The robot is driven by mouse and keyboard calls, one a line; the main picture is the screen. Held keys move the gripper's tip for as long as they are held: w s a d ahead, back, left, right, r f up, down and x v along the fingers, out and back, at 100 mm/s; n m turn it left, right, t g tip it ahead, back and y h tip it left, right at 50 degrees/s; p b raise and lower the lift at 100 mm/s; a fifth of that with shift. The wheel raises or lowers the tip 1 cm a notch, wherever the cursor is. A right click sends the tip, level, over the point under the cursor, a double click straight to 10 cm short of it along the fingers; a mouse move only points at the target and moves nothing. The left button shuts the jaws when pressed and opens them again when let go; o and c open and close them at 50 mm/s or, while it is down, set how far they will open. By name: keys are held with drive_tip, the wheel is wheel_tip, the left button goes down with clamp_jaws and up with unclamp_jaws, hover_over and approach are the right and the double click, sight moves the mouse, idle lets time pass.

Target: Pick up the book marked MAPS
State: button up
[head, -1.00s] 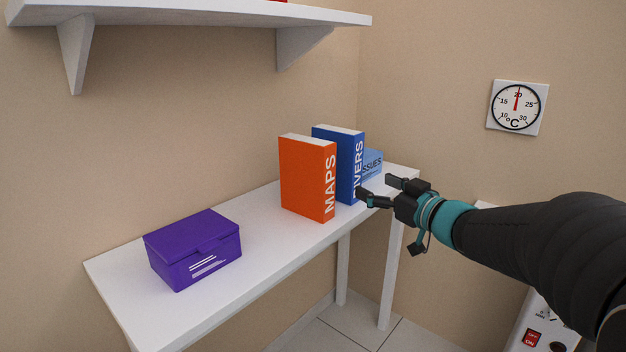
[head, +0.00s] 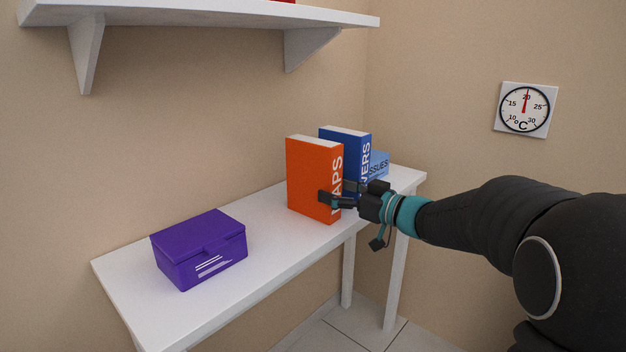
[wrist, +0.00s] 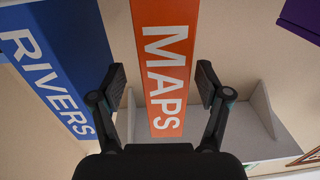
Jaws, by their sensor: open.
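The orange MAPS book (head: 311,178) stands upright on the white table, its lettered spine facing my gripper. My gripper (head: 333,191) is open at the spine. In the head view one finger overlaps the book's left cover and the other is by the gap on its right. In the wrist view the MAPS spine (wrist: 163,60) lies between the two open fingers (wrist: 160,84), with space on both sides. I cannot tell whether either finger touches it.
The blue RIVERS book (head: 352,150) stands close to the right, also beside a finger in the wrist view (wrist: 52,60). A light blue tissue box (head: 379,164) is behind it. A purple box (head: 199,248) sits left on the white table (head: 125,275). A shelf (head: 200,14) hangs above.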

sight(318, 183)
drive_tip(key=shift+s+r+x, duration=0.1)
drive_tip(key=shift+x, duration=1.2)
drive_tip(key=shift+s+r+x, duration=0.15)
drive_tip(key=shift+x, duration=1.2)
drive_tip(key=shift+a, duration=0.1)
drive_tip(key=c, duration=1.4)
clamp_jaws()
drive_tip(key=shift+r, duration=0.15)
